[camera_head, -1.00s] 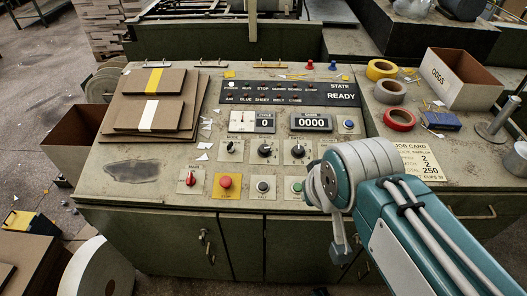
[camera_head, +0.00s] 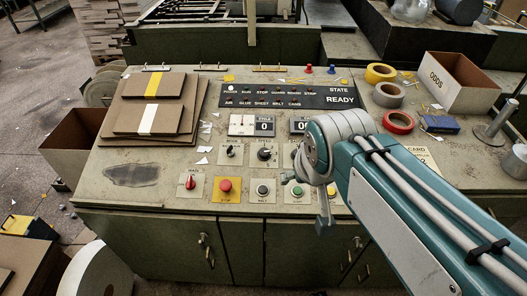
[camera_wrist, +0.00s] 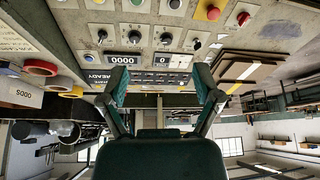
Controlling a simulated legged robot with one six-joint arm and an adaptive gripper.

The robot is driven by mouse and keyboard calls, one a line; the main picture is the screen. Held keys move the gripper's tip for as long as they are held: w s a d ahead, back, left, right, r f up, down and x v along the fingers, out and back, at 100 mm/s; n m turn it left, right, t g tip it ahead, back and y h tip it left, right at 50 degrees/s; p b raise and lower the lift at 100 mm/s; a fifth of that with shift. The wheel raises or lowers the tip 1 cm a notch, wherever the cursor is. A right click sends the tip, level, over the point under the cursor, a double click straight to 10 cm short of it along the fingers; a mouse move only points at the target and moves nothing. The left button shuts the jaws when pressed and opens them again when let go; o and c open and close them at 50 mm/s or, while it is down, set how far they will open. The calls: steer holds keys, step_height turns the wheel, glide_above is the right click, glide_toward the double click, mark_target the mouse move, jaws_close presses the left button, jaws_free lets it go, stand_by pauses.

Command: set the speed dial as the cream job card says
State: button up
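The speed dial (camera_head: 264,154) is a black knob on a pale plate in the middle row of the sloped panel. It appears as a dark knob in the wrist view (camera_wrist: 166,38); its exact setting is too small to read. The cream job card (camera_head: 421,157) lies on the right of the desk, mostly hidden by my arm; the part showing cannot be read. My gripper (camera_wrist: 160,84) is open and empty, its two fingers spread apart. In the head view it hangs above the panel's lower right, right of the dial and touching nothing.
Other knobs and buttons crowd the panel, including a red stop button (camera_head: 225,185) and a red-knobbed switch (camera_head: 190,182). Board sheets (camera_head: 150,105) lie at left. Tape rolls (camera_head: 398,121) and an ODDS box (camera_head: 455,82) stand at right.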

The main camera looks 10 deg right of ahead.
steer(key=w+f+m, duration=0.1)
steer(key=w, duration=0.7)
steer(key=m+g+h, duration=0.1)
steer(key=m, duration=0.1)
glide_toward(264, 152)
steer(key=x, duration=0.9)
steer(key=shift+w+f, duration=0.15)
steer(key=shift+f, duration=0.05)
steer(key=c, duration=1.2)
